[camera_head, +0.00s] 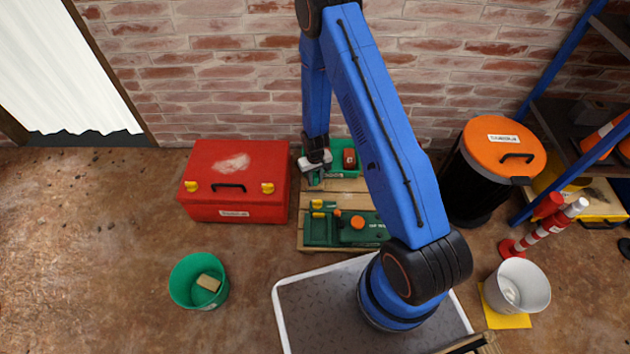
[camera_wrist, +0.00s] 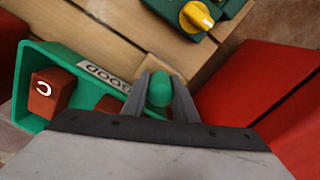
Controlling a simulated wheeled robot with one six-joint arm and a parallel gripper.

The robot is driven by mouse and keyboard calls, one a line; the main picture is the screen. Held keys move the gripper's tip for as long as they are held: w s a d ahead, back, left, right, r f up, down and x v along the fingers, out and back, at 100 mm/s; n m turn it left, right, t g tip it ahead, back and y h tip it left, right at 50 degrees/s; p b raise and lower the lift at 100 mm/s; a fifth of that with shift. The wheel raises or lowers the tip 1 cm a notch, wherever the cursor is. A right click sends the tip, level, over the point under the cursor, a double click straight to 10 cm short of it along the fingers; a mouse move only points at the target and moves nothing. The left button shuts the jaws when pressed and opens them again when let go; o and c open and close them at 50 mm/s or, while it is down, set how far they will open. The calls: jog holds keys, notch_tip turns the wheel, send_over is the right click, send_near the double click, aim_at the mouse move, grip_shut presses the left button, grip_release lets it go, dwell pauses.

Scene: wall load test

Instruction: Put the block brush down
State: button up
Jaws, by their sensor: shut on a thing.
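In the wrist view my gripper (camera_wrist: 160,84) is shut on the block brush (camera_wrist: 158,91), of which only a rounded green end shows between the fingers. In the head view my gripper (camera_head: 316,172) is low by the wall, over the wooden pallet (camera_head: 346,186) and at the left end of a green tray (camera_head: 339,148). The tray (camera_wrist: 24,88) is left of the fingers in the wrist view. It holds red-brown blocks (camera_wrist: 47,92), one with a white mark. I cannot tell whether the brush touches anything below.
A red toolbox (camera_head: 235,175) stands left of the pallet. A green case (camera_head: 357,229) with orange knobs lies on the pallet's front. A green bucket (camera_head: 184,279) with a tan block (camera_head: 208,283) stands front left. An orange-lidded black bin (camera_head: 475,185) stands right.

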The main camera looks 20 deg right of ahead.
jog(key=shift+f, duration=0.3)
jog(key=shift+f, duration=0.1)
jog(key=o, duration=1)
